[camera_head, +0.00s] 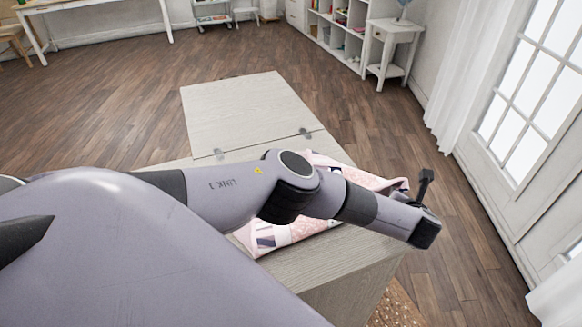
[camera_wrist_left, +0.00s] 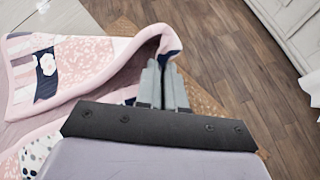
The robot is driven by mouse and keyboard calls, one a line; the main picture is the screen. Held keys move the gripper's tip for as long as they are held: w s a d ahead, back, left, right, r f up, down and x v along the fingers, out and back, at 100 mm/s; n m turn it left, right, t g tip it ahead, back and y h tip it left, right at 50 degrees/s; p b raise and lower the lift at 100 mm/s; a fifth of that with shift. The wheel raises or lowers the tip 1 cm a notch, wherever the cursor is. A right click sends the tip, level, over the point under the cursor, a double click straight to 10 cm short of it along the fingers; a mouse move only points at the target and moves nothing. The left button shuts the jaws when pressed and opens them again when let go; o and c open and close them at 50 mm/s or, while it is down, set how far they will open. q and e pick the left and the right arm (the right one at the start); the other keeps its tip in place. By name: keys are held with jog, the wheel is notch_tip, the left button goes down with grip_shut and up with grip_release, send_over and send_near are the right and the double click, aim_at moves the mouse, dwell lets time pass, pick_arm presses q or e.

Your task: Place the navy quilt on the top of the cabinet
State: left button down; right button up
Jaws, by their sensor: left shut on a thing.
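The quilt (camera_head: 283,232) is mostly pink patchwork with some navy patches. It lies partly on the light wood top of the cabinet (camera_head: 325,262), partly hidden under my left arm. In the left wrist view the quilt (camera_wrist_left: 100,60) has a raised, folded edge with a navy underside. My left gripper (camera_wrist_left: 163,72) is shut on that edge and pulls it into a peak. In the head view the left wrist is over the cabinet's right side, and its fingers are hidden. My right gripper is not in view.
A hinged wood leaf (camera_head: 240,110) extends from the far side of the cabinet and is bare. A woven rug (camera_head: 396,305) lies by the cabinet's right side. A small white side table (camera_head: 392,38) and shelves stand farther back. Open wood floor surrounds the leaf.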

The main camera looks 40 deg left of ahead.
pick_arm(q)
jog(key=shift+d+f, duration=0.1)
jog(key=shift+f, duration=0.05)
jog(key=c, duration=0.9)
grip_release()
jog(key=shift+w, duration=0.1)
